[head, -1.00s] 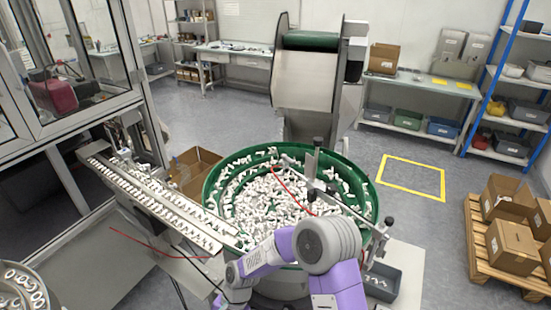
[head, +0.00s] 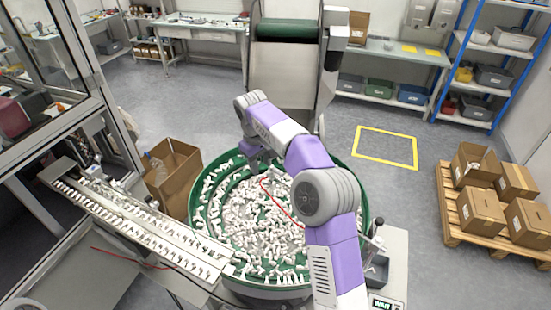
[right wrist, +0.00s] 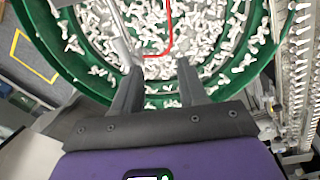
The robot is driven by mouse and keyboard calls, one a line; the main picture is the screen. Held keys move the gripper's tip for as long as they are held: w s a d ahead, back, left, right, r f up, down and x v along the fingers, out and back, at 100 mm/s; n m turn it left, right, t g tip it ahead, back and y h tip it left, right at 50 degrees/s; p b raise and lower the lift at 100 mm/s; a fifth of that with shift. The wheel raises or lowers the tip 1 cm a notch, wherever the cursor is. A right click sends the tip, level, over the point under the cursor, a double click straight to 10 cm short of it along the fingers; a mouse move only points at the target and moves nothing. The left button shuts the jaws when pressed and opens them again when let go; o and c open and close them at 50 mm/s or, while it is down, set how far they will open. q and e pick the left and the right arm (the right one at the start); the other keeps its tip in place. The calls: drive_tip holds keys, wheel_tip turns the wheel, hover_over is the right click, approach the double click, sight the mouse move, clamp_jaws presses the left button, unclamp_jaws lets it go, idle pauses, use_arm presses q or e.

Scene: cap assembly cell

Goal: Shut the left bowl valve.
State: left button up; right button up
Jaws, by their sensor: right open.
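The round green feeder bowl (head: 361,199) is full of small white parts; its green wall also shows in the right wrist view (right wrist: 262,50). My right arm reaches across the bowl. My right gripper (head: 254,162) is over its far part. In the right wrist view the gripper (right wrist: 158,78) is open, with two dark fingers apart and nothing held between them. A thin red hose (head: 277,200) runs over the white parts and shows in the right wrist view (right wrist: 169,30) beyond the fingertips. I cannot make out the left bowl valve in either view. My left gripper is not in view.
A linear track (head: 140,222) with rows of white parts leads away at the left. A tall hopper (head: 290,80) stands behind the bowl. An open carton (head: 170,180) is left of the bowl. A pallet of cartons (head: 480,238) stands at the right. A small screen (head: 385,303) reads WAIT.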

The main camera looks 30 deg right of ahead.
sight(277, 170)
drive_tip(key=d+r+n+h, duration=0.1)
drive_tip(key=d+r, duration=0.1)
drive_tip(key=d, duration=0.3)
drive_tip(key=shift+w+d+f+b, duration=0.1)
drive_tip(key=shift+d+f+b, duration=0.05)
drive_tip(key=shift+f, duration=0.95)
drive_tip(key=shift+w+d+f+b, duration=0.1)
drive_tip(key=shift+f, duration=1.05)
drive_tip(key=shift+w+d+f+b, duration=0.1)
drive_tip(key=shift+d+f+b, duration=0.05)
drive_tip(key=shift+f, duration=0.95)
clamp_jaws()
